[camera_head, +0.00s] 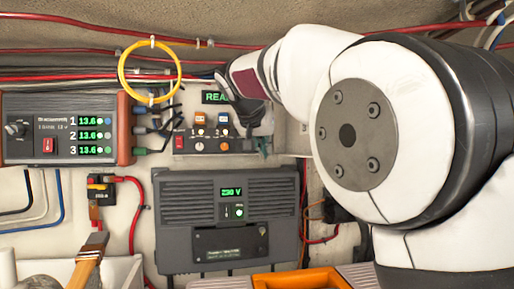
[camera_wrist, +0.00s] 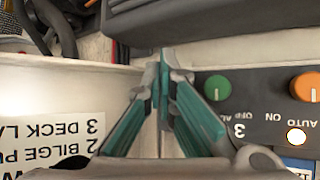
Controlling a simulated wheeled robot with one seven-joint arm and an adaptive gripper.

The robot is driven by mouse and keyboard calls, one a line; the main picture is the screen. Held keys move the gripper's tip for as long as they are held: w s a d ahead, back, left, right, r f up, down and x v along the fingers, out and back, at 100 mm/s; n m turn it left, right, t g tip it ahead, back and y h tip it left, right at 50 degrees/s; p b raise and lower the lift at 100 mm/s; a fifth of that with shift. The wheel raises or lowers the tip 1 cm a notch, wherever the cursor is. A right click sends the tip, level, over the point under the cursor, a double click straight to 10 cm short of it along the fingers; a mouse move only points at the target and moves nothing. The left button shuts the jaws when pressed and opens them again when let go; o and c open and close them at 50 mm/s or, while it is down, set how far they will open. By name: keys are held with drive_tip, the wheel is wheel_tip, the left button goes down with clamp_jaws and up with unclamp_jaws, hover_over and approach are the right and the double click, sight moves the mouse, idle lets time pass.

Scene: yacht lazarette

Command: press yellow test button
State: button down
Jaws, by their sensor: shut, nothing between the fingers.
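The small dark switch panel (camera_head: 212,140) is on the wall, with a red switch at its left, small knobs and lit indicators. In the wrist view part of a dark panel (camera_wrist: 260,100) shows upside down, with a green knob (camera_wrist: 217,87), an orange knob (camera_wrist: 306,87) and a lit white round spot (camera_wrist: 296,136). I cannot make out a clearly yellow test button in either view. My gripper (camera_wrist: 163,68) is shut and empty, its teal fingers together just beside the panel's edge. In the head view my gripper (camera_head: 262,148) is at the panel's right end, partly hiding it.
A grey inverter box (camera_head: 227,220) reading 230 V is mounted below. A charger with green displays (camera_head: 68,128) is at the left. A yellow cable loop (camera_head: 150,70) and red cables run above. A white surface with a printed label (camera_wrist: 50,140) lies beside the fingers.

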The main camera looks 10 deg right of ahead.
drive_tip(key=shift+w, duration=0.35)
idle(0.7)
drive_tip(key=shift+s, duration=0.15)
drive_tip(key=shift+s+p, duration=0.4)
drive_tip(key=shift+s, duration=0.25)
drive_tip(key=s+p, duration=0.3)
drive_tip(key=s, duration=0.2)
idle(0.5)
idle(0.5)
